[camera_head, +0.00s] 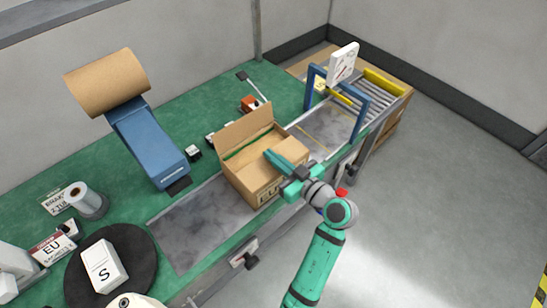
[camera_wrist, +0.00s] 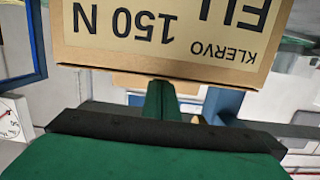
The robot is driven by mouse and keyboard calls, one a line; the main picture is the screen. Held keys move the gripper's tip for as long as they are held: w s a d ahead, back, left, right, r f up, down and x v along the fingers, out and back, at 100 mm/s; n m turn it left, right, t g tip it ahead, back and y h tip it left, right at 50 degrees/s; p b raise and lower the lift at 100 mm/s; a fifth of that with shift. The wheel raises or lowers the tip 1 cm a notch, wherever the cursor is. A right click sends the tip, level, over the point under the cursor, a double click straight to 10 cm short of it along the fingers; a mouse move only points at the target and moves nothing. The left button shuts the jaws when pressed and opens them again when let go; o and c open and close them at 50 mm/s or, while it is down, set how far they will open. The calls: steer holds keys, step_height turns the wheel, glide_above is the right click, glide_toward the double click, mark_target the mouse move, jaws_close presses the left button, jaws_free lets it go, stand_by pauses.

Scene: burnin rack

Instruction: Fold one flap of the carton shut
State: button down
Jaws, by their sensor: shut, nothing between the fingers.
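The cardboard carton (camera_head: 262,188) stands on the grey conveyor strip, its top at least partly open. Its far flap (camera_head: 243,130) stands up, and another flap (camera_head: 291,149) shows at its right end. My gripper (camera_head: 270,156) is shut and empty, its fingers reaching over the carton's near top edge. In the wrist view the carton's printed face (camera_wrist: 160,35) appears upside down, with a brown cardboard edge below it. The shut fingers (camera_wrist: 161,92) are close to that edge; I cannot tell whether they touch it. My gripper hides part of the carton's near right side.
A blue frame (camera_head: 362,112) with a white dial (camera_head: 342,63) stands over the conveyor beyond the carton. A blue dispenser with a brown paper roll (camera_head: 106,82) stands left. A black turntable (camera_head: 135,250) holds a white box. The strip left of the carton is clear.

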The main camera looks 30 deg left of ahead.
step_height(320, 180, up, 4)
steer(key=shift+f, duration=0.2)
steer(key=r+v, duration=0.1)
steer(key=v, duration=0.9)
steer(key=shift+s+a, duration=0.1)
